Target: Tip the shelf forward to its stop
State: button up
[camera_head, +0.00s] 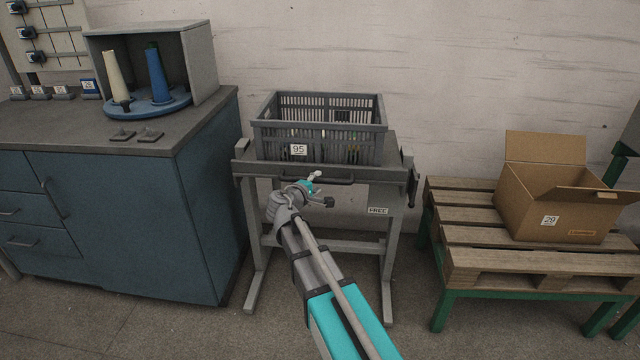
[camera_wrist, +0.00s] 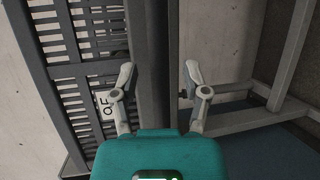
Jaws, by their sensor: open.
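The shelf (camera_head: 240,166) is the grey top of a metal stand and looks level. A dark bar handle (camera_head: 342,182) runs along its front edge. A grey slatted crate (camera_head: 350,130) labelled 95 stands on the shelf; it also shows at the left in the wrist view (camera_wrist: 65,45). My gripper (camera_head: 322,188) is at the handle, in front of the shelf edge. In the wrist view my gripper (camera_wrist: 160,75) is open, with one finger on each side of the upright-looking dark bar and shelf edge. I cannot tell whether the fingers touch it.
A label reading FREE (camera_head: 378,210) and a dark side lever (camera_head: 414,188) are at the stand's right. A blue cabinet (camera_head: 130,220) stands close at left. A pallet table (camera_head: 480,262) with an open cardboard box (camera_head: 522,200) is at right. The floor in front is clear.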

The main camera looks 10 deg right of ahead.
jog(key=shift+x, duration=0.9)
grip_shut()
